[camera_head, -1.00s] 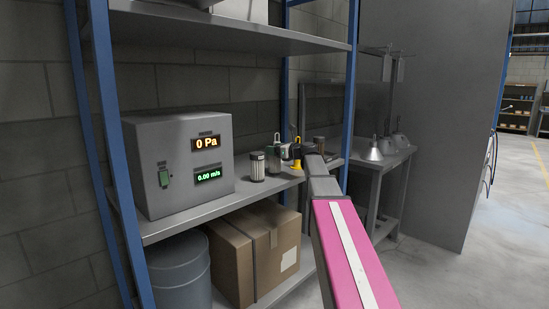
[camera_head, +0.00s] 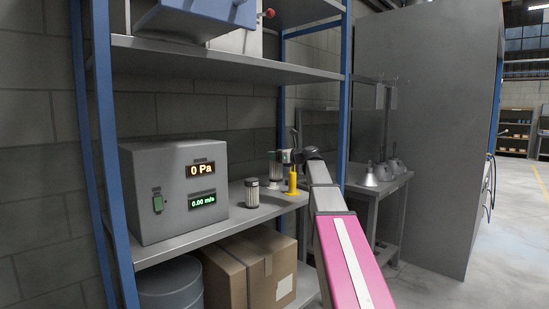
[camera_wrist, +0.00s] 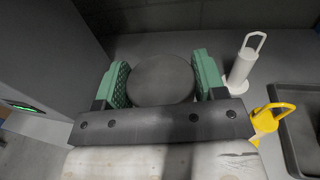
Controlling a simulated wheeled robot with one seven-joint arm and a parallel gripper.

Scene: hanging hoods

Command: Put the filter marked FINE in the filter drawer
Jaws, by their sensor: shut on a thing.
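My gripper (camera_wrist: 160,82) is shut on a round filter with a dark flat top (camera_wrist: 160,80), one green finger on each side of it. In the head view the held filter (camera_head: 274,171) is partly hidden by my gripper (camera_head: 283,157) and appears a little above the shelf. Another pale filter with a dark cap (camera_head: 252,194) stands upright on the shelf to its left. No marking is readable on either filter, so I cannot tell which is FINE. I cannot make out a filter drawer for certain.
A grey meter box (camera_head: 175,205) reading 0 Pa stands at left on the middle shelf (camera_head: 215,228). A yellow looped-handle object (camera_head: 292,181), a white one (camera_wrist: 243,62) and a dark tray (camera_wrist: 298,120) are close by.

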